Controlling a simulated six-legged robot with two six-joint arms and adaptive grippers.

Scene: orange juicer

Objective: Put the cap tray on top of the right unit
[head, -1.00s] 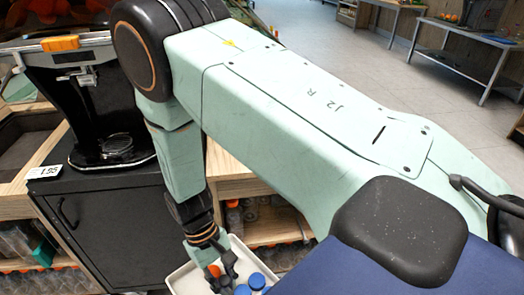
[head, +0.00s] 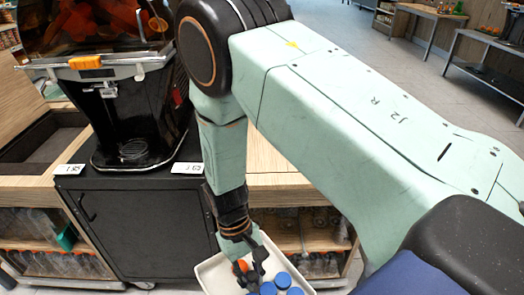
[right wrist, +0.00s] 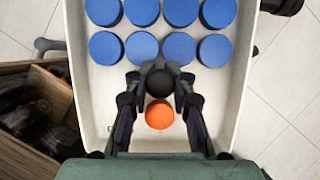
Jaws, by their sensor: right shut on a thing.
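The cap tray (head: 211,279), a pale shallow tray, is low in the head view beside the wooden units. In the right wrist view the cap tray (right wrist: 243,100) holds rows of blue caps (right wrist: 141,48) and an orange cap (right wrist: 159,115). My right gripper (head: 254,268) reaches down into it. In the wrist view my right gripper (right wrist: 160,82) is shut around a dark round piece in the tray's middle, which looks like a grip of the tray. The right unit (head: 275,180), wooden with open shelves, stands right of the black cabinet. My left gripper is not recognisable.
A juicer (head: 135,110) stands on a black cabinet (head: 140,225) with price tags at its front edge. A left wooden unit (head: 30,190) has a recessed top. Metal tables (head: 490,60) stand far back.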

